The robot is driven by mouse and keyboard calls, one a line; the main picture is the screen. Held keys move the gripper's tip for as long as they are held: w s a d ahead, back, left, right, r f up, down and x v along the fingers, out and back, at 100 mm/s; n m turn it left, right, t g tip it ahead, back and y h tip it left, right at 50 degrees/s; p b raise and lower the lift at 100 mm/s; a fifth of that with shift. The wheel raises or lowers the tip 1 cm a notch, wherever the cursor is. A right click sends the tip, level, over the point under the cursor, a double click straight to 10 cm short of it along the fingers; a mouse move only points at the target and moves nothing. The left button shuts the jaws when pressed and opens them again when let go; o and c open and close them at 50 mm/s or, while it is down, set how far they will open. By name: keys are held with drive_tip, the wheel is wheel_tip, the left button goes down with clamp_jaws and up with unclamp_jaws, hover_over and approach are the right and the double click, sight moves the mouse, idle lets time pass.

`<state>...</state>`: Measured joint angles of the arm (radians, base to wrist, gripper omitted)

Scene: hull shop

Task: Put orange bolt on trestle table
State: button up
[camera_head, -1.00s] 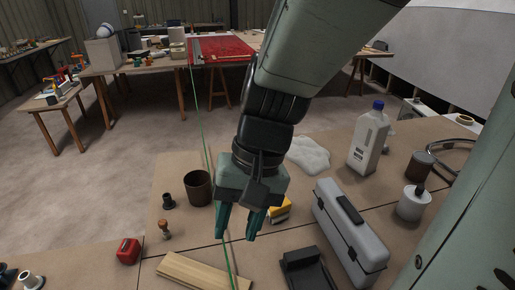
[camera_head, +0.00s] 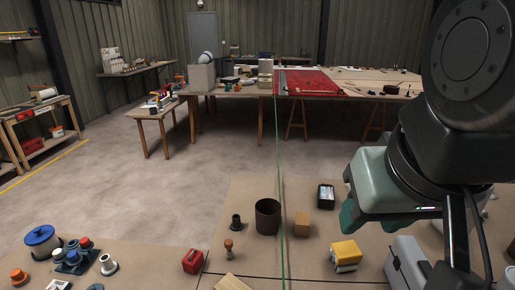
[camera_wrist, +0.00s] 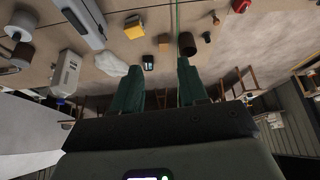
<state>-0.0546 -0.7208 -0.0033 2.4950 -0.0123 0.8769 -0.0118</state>
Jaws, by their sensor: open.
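A small orange flanged piece (camera_head: 18,275), which may be the orange bolt, stands at the lower left of the near worktop in the head view. It is too small to be sure of its shape. A long table on trestle legs (camera_head: 380,93), with a red sheet on it, stands at the back and looks like the trestle table. My gripper (camera_head: 352,212) is raised at the right of the head view, far from the orange piece. In the wrist view my gripper (camera_wrist: 160,85) is open, with nothing between its fingers.
A smaller side table (camera_head: 155,116) stands by the trestle table. Floor between is clear.

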drive_tip(key=w+a+f+n+g+y, duration=0.1)
drive_tip(key=w+a+f+n, duration=0.3)
drive_tip(key=a+f, duration=0.4)
drive_tip(key=w+a+f+n+g+y, duration=0.1)
drive_tip(key=w+a+f+n, duration=0.25)
drive_tip(key=a+f, duration=0.5)
drive_tip(key=s+a+f+n, duration=0.3)
drive_tip(key=a+f, duration=0.1)
drive_tip(key=f, duration=0.5)
drive_tip(key=s+a+f+n+g, duration=0.1)
drive_tip(key=s+a+f+n, duration=0.2)
drive_tip(key=f, duration=0.6)
drive_tip(key=s+a+f+n, duration=0.3)
drive_tip(key=s+a+f, duration=0.1)
drive_tip(key=f, duration=0.4)
drive_tip(key=shift+s+a+f+g, duration=0.2)
drive_tip(key=shift+a, duration=0.25)
drive_tip(key=shift+s+a+f+g, duration=0.2)
drive_tip(key=shift+a, duration=0.25)
drive_tip(key=shift+c, duration=0.2)
drive_tip(key=c, duration=0.7)
drive_tip(key=shift+r, duration=0.1)
